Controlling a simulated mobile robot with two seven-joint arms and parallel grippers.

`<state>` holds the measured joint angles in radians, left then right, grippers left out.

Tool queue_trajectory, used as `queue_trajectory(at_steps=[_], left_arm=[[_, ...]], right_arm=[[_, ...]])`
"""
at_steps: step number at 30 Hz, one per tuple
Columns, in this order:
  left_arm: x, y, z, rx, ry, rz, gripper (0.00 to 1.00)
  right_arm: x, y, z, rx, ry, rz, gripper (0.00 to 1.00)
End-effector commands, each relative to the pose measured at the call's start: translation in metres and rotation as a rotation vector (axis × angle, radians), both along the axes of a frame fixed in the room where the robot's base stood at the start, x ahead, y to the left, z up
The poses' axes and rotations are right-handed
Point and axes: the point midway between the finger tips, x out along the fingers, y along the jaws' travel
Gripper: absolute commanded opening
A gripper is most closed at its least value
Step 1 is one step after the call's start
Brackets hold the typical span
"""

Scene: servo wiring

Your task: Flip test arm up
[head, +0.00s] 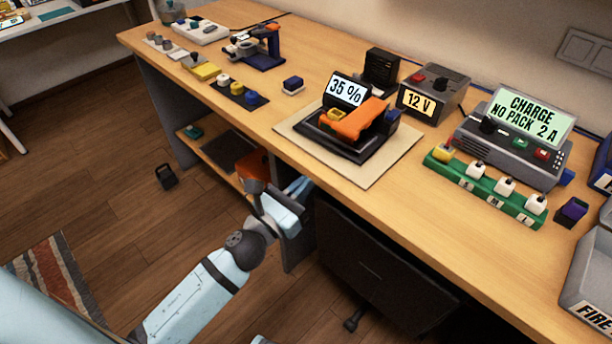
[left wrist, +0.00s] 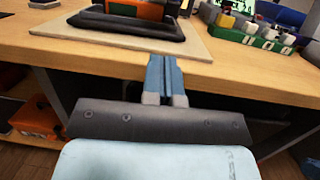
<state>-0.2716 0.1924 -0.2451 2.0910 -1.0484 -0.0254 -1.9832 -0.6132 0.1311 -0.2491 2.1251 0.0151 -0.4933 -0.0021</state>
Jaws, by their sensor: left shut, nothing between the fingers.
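The tester (head: 335,145) is a black device with a display reading "35 %", standing on a beige mat (head: 388,172) on the workbench. An orange arm (head: 362,119) lies low and slanted across its top; I take this for the test arm. In the left wrist view, the tester's black base (left wrist: 125,30) and a bit of orange (left wrist: 140,10) show at the top edge. My left gripper (head: 303,185) is shut and empty, in front of the bench's front edge, below and apart from the tester. Its closed fingers also show in the left wrist view (left wrist: 162,62). My right gripper is not in view.
A "12 V" supply (head: 432,92), a charger (head: 515,140) and a green strip with plugs (head: 485,187) stand right of the tester. A blue clamp stand (head: 262,50) and small parts stand at the left. The bench's front edge lies between my left gripper and the tester.

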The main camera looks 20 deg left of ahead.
Motion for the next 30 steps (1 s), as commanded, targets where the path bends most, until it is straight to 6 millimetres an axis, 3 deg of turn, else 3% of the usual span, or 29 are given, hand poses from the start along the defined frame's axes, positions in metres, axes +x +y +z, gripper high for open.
queue_trajectory(at_steps=[11, 13, 18, 30], left_arm=[[0.076, -0.022, 0.018, -0.001, -0.002, 0.001, 0.0], [0.08, -0.024, 0.032, 0.0, -0.003, -0.001, 0.0], [0.09, -0.026, 0.045, 0.001, -0.001, 0.0, 0.0], [0.093, -0.027, 0.048, -0.002, 0.001, 0.001, 0.0]], right_arm=[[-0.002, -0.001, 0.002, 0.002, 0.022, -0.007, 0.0], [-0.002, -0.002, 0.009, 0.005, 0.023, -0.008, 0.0], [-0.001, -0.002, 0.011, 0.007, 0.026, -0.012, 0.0], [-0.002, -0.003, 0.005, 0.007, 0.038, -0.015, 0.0]])
